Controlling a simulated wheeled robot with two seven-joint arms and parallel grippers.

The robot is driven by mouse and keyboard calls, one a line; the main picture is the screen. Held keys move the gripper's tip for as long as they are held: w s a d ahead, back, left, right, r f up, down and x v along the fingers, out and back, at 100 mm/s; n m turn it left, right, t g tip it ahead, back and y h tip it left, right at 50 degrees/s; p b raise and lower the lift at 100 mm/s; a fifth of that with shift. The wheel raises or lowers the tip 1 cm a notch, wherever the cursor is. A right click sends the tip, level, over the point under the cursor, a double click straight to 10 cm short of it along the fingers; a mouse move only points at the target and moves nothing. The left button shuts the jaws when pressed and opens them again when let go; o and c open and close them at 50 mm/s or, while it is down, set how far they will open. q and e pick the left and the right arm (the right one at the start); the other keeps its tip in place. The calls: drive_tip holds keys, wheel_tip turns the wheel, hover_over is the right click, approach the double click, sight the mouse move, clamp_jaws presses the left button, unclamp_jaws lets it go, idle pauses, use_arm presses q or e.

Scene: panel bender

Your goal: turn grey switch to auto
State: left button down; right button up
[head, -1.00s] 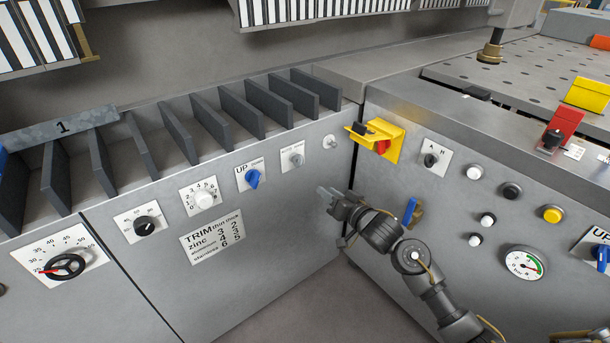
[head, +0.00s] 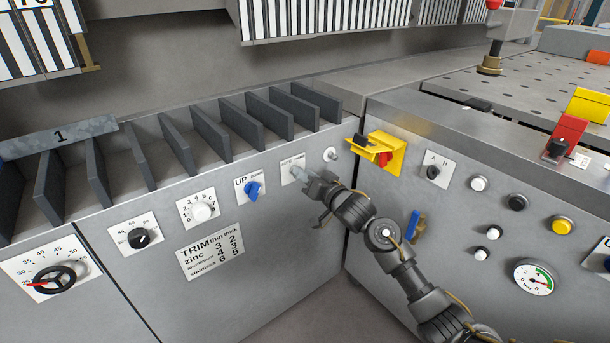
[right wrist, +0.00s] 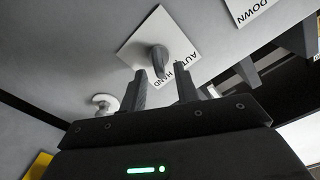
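The grey switch (head: 293,172) sits on a white plate on the left machine panel, right of the blue UP switch; my right gripper partly hides it in the head view. In the right wrist view its grey knob (right wrist: 159,62) stands on the plate (right wrist: 150,36), marked AUTO and HAND. My right gripper (head: 306,174) is close in front of it. In the right wrist view its two fingers (right wrist: 160,82) are apart, with the knob just ahead and in line with the gap. I cannot tell whether they touch it. My left gripper is not in view.
A blue switch (head: 253,189) is left of the plate. A pale round knob (head: 331,154) and a yellow bracket with a red part (head: 398,152) are to the right. Another switch marked A and H (head: 433,171) is on the right panel. Dark dividers line the shelf above.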

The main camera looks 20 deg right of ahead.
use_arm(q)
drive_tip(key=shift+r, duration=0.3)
use_arm(e)
drive_tip(key=shift+w+a, duration=0.3)
drive_tip(key=shift+w, duration=0.35)
